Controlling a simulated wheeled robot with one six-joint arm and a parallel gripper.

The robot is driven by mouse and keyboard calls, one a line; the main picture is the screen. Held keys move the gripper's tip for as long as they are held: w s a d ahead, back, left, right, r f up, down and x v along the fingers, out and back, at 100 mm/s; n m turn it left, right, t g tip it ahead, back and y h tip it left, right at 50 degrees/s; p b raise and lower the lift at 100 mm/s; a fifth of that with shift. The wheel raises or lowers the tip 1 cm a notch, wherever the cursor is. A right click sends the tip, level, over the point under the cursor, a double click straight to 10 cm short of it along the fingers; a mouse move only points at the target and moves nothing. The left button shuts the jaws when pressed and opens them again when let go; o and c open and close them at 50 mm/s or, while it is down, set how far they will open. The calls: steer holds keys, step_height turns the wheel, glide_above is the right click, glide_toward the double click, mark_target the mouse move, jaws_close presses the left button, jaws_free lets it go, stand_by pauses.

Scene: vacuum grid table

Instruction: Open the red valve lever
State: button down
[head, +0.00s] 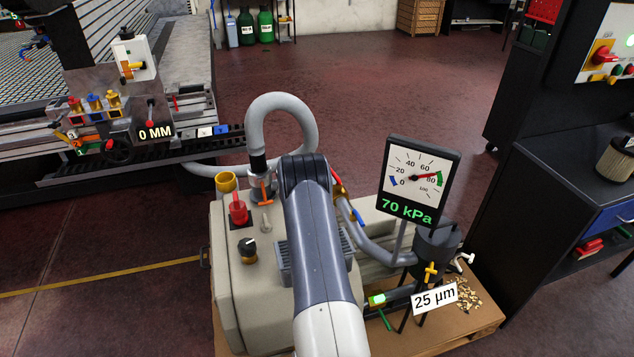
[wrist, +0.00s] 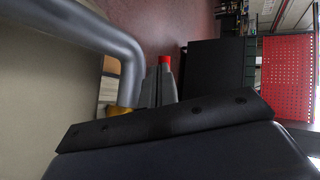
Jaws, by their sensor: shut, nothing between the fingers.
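In the head view a small red lever (head: 336,179) with yellow metal beneath it shows on the grey pipe just right of my arm. My arm covers part of it. My gripper is hidden behind my arm there. In the wrist view my gripper (wrist: 161,80) is shut and empty, its grey fingers together beside a bent grey pipe (wrist: 122,50). A red end (wrist: 164,60) shows right at the fingertips; I cannot tell whether it touches them. A yellow part (wrist: 119,111) sits at the pipe's lower end, partly hidden by my wrist housing.
A thick grey hose (head: 282,102) loops up behind my arm. A gauge (head: 420,178) reading 70 kPa stands right of it. A red knob (head: 238,210), an orange lever (head: 264,190) and a black dial (head: 247,250) sit on the beige unit (head: 228,290). Open floor lies beyond.

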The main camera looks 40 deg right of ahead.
steer(key=v, duration=1.1)
steer(key=shift+b, duration=0.35)
steer(key=shift+d, duration=0.2)
steer(key=x, duration=1)
steer(key=shift+w+d+f+p, duration=0.15)
steer(key=shift+d+f+p, duration=0.05)
steer(key=shift+p, duration=0.15)
